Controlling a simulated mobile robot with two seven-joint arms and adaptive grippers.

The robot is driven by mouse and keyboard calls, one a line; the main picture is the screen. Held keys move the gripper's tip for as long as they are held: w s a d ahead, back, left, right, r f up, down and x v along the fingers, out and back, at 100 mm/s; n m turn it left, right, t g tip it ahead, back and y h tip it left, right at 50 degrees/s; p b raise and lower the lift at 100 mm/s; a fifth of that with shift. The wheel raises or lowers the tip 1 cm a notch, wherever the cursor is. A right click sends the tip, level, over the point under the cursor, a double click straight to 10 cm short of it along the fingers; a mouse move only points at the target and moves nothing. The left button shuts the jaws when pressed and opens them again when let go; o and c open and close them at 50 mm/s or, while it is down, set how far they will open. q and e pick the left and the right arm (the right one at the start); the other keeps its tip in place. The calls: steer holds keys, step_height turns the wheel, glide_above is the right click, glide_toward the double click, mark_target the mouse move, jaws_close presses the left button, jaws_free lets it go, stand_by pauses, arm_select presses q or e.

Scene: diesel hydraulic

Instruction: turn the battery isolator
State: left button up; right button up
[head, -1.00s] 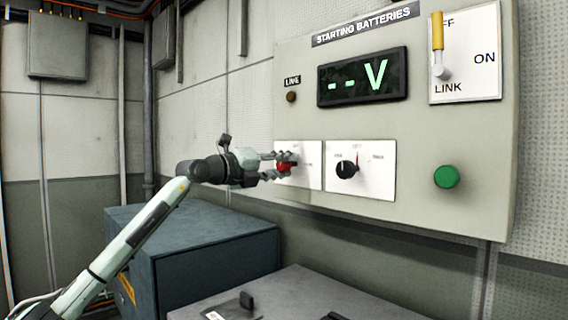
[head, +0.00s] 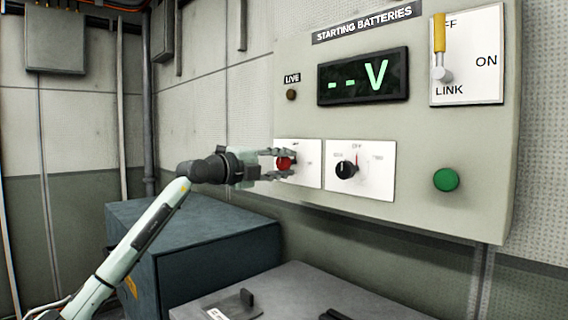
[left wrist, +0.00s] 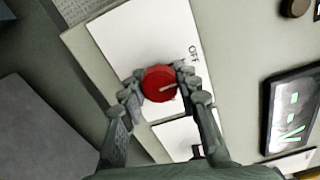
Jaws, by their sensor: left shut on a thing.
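The red round isolator knob (head: 284,163) sits on a white plate (head: 312,165) at the lower left of the panel. My left gripper (head: 283,164) reaches it from the left, with its fingers on both sides of the knob. In the left wrist view the red knob (left wrist: 158,84) lies between the fingertips of my left gripper (left wrist: 160,88), which is shut on it. My right gripper is not in view.
A black selector knob (head: 345,170) is on the plate to the right. The display (head: 362,77) reads "--V". A green button (head: 446,179) and a yellow-handled lever (head: 439,45) are farther right. Blue-grey box (head: 200,240) and grey box (head: 300,290) stand below.

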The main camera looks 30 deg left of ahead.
arm_select(q)
steer(key=o, duration=1.2)
steer(key=shift+v, duration=6.05)
